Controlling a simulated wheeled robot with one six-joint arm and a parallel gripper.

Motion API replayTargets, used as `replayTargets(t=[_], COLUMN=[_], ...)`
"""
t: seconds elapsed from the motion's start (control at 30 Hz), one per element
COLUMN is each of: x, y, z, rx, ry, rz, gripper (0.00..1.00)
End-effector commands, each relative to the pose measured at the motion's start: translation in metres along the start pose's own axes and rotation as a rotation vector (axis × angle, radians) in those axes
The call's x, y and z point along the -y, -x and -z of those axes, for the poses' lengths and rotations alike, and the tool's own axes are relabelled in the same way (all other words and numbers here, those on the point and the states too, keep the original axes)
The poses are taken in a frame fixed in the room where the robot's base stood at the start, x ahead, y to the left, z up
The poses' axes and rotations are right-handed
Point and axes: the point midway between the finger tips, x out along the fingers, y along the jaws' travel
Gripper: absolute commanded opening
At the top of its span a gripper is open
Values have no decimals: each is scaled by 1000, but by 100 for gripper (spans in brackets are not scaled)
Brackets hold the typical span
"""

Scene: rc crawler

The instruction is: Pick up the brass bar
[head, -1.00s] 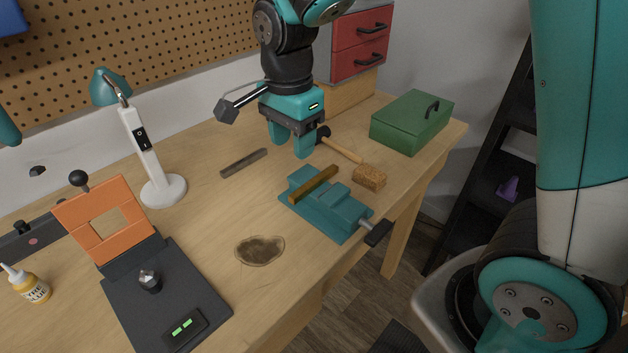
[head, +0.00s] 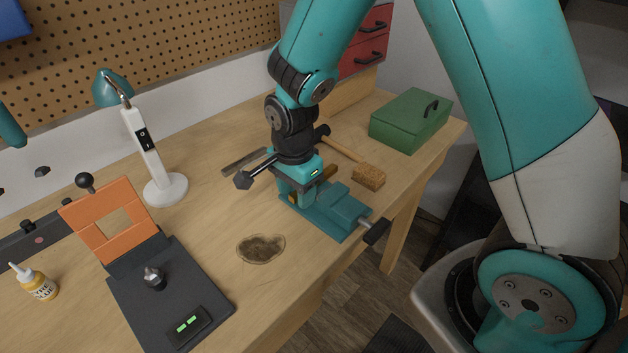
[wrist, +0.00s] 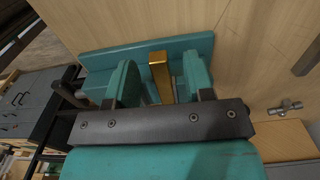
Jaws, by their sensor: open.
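The brass bar (head: 328,173) lies on top of the teal vise (head: 343,214) on the workbench, partly hidden by my gripper in the head view. In the wrist view the brass bar (wrist: 160,76) shows between my two teal fingers, with a gap visible on each side. The vise (wrist: 100,57) is beneath it. My gripper (head: 298,196) is open and low over the vise, its fingers on either side of the bar. In the wrist view my gripper (wrist: 161,80) holds nothing.
A grey metal bar (head: 243,162) lies left of my gripper. A hammer (head: 345,149), a brown block (head: 368,177) and a green toolbox (head: 408,122) are to the right. The vise handle (head: 376,232) sticks out at the bench's front edge. A lamp (head: 147,155) stands left.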

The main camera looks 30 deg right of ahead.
Motion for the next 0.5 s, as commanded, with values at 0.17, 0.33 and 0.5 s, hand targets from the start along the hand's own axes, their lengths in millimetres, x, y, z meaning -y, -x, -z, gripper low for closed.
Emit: replayTargets(t=[0.17,0.33,0.5], x=[0,0,0], y=[0,0,1], z=[0,0,0], rx=[0,0,0], ry=[0,0,0], rz=[1,1,1], gripper=[32,0,0])
